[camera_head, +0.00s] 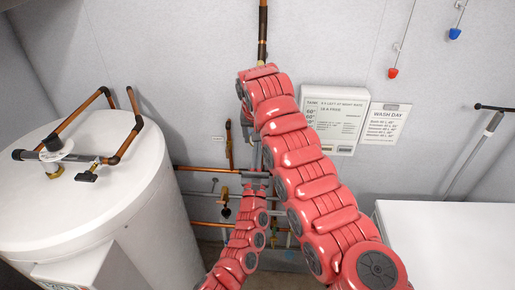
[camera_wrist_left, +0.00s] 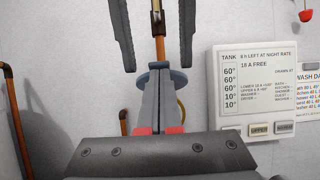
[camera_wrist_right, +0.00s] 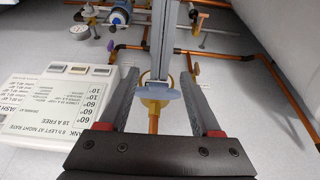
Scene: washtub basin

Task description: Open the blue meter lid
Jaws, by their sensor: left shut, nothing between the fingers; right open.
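A blue-grey disc, which looks like the meter lid (camera_wrist_right: 158,93), sits by a yellow brass-like ring (camera_wrist_right: 153,106) on an upright copper pipe. The lid also shows in the left wrist view (camera_wrist_left: 181,77), partly covered by my left fingers. My left gripper (camera_wrist_left: 160,70) is shut and empty, pointing up with its tips at the lid; whether they touch it I cannot tell. My right gripper (camera_wrist_right: 160,73) is open, its fingers on either side of the lid and pipe, coming down from above. In the head view my arms hide the lid.
A white tank (camera_head: 110,190) with copper pipes on top stands at left. A display panel (camera_head: 334,118) and a wash-day sign (camera_head: 384,123) hang on the wall at right. A white appliance (camera_head: 450,240) stands at lower right. More pipes and fittings (camera_wrist_right: 120,14) lie low on the wall.

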